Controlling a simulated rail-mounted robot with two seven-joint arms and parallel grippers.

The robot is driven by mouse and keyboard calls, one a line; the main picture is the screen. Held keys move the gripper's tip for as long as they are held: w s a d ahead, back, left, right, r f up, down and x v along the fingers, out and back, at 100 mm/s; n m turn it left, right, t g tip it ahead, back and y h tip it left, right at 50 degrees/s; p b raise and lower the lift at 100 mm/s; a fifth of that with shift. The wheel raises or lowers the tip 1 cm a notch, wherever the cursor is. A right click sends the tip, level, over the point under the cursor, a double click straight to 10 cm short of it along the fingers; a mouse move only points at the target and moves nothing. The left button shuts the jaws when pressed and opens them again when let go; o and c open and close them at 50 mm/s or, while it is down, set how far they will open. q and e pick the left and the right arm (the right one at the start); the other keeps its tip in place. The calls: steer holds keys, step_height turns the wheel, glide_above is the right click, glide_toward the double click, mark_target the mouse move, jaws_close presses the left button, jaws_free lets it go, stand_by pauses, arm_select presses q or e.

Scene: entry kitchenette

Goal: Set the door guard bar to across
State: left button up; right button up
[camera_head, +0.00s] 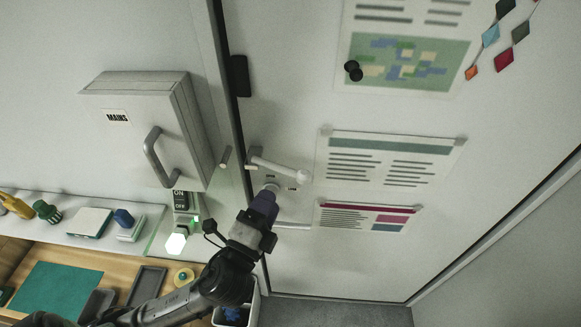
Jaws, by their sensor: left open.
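The door guard bar (280,168) is a pale grey bar on the door (400,275), with a mount near the door's left edge. It points right, away from the frame, and ends in a white knob. A short peg (225,157) stands on the frame side, left of the mount, apart from the bar. My left gripper (271,188) is open, just below the bar, with its tip in front of the small label plate. Whether it touches the bar is not clear. My right gripper is not in view.
Another pale bar (292,226), partly behind my gripper, sits lower on the door. A MAINS box (135,125) with a handle projects at left, above an ON/OFF switch (181,201). A shelf (70,235) holds several small items. Papers hang on the door at right.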

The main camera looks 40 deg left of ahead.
mark_target(284, 173)
arm_select(q)
steer(key=b+x, duration=0.1)
steer(key=x, duration=0.8)
steer(key=shift+w+r, duration=0.1)
steer(key=shift+r, duration=0.05)
steer(key=shift+x, duration=0.95)
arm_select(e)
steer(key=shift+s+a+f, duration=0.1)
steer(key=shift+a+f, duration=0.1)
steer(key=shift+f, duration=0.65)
arm_select(q)
steer(key=shift+c, duration=0.4)
steer(key=c, duration=0.3)
jaws_close()
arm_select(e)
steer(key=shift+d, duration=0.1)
